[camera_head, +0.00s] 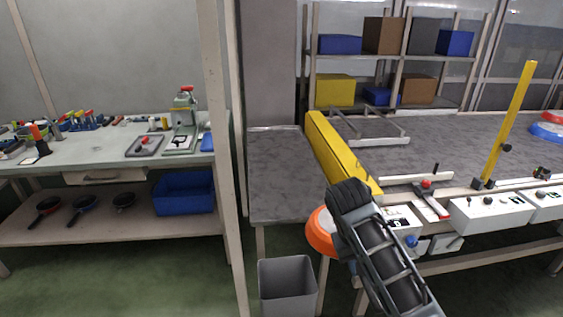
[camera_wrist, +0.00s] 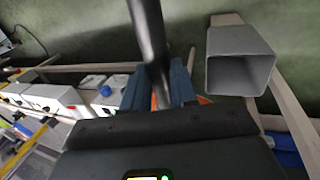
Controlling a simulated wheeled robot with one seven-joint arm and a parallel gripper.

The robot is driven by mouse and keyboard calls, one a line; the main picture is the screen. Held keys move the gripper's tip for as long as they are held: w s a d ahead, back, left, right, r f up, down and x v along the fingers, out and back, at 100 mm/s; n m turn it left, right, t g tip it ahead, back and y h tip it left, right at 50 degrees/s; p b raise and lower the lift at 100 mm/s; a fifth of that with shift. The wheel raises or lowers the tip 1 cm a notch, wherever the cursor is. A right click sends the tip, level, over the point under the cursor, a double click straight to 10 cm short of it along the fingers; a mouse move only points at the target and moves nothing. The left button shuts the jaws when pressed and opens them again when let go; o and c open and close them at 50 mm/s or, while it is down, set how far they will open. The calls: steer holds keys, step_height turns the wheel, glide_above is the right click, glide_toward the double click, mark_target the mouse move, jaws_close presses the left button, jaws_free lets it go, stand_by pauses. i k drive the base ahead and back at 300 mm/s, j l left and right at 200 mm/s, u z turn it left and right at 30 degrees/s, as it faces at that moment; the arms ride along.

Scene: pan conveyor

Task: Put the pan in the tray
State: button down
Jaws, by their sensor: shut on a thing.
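The orange pan (camera_head: 321,231) hangs beside the front edge of the conveyor, partly hidden behind my arm in the head view. In the wrist view its black handle (camera_wrist: 147,25) runs between the two blue fingers of my gripper (camera_wrist: 162,82), which are shut on it. Only slivers of the orange body show behind the fingers there. A low pale-framed rack (camera_head: 372,141) lies on the conveyor's near end, and a small grey tray (camera_head: 145,146) lies on the left workbench. I cannot tell which is the task's tray.
A grey bin (camera_head: 287,284) stands on the floor just left of the pan; it also shows in the wrist view (camera_wrist: 235,45). A yellow guard (camera_head: 335,150) separates the bare grey table (camera_head: 285,175) from the conveyor (camera_head: 450,145). White control boxes (camera_head: 490,213) line the front.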

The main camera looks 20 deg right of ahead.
mark_target(279, 175)
steer(key=i+l, duration=0.2)
steer(key=i, duration=0.25)
steer(key=i+l, duration=0.25)
steer(key=i, duration=0.2)
steer(key=i+l, duration=0.2)
steer(key=i, duration=0.2)
steer(key=i+l, duration=0.2)
steer(key=i, duration=0.25)
